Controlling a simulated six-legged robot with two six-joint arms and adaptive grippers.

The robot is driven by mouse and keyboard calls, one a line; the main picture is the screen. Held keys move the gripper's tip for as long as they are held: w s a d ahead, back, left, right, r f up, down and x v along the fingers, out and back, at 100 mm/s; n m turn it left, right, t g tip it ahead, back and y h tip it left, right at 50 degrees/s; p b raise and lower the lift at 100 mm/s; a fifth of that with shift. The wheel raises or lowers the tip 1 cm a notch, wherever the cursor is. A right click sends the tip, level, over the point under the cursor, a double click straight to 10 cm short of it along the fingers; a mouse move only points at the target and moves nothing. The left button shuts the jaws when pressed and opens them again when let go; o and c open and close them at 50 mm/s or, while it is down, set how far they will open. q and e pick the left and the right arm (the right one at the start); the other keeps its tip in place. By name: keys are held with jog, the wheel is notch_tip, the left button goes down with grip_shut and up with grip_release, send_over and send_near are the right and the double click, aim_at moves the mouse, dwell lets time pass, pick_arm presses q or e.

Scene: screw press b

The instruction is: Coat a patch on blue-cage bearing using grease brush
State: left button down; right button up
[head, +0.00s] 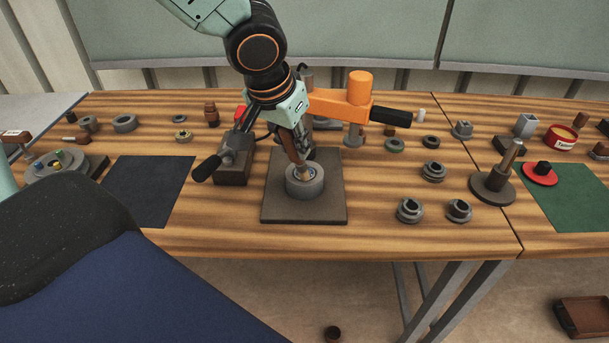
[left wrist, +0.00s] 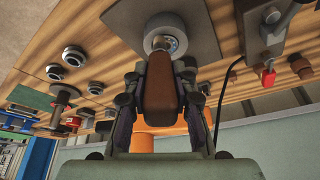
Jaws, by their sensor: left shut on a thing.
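The blue-cage bearing (head: 316,186) is a thick grey ring with a thin blue ring inside its top. It sits on a dark square plate (head: 272,212) at the middle of the bench. It also shows in the left wrist view (left wrist: 152,27). My left gripper (head: 297,139) is above the bearing, shut on the brown handle of the grease brush (left wrist: 158,92). The brush points down, tilted, and its pale lower end (head: 302,172) is at the bearing's centre. I cannot tell whether its tip touches. The right gripper is not in view.
An orange press arm (head: 340,103) with a black handle stands just behind. A dark block with a lever (head: 232,165) is left of the plate. Several grey rings (head: 410,210) lie to the right. A dark mat (head: 150,190) at left is clear, and a red tin (head: 560,138) stands at right.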

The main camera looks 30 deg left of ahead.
pick_arm(q)
jog(key=shift+w+a+r+p, duration=0.1)
jog(key=shift+w+a+p, duration=0.15)
jog(key=shift+w+p, duration=0.15)
jog(key=w+a, duration=0.1)
jog(key=w+a+p, duration=0.1)
jog(key=w, duration=0.1)
jog(key=shift+d, duration=0.1)
jog(key=shift+s+d+b, duration=0.6)
jog(key=shift+s+b, duration=0.1)
jog(key=shift+s, duration=0.25)
jog(key=shift+s+d+b, duration=0.55)
jog(key=shift+s+b, duration=0.15)
jog(key=shift+s, duration=0.2)
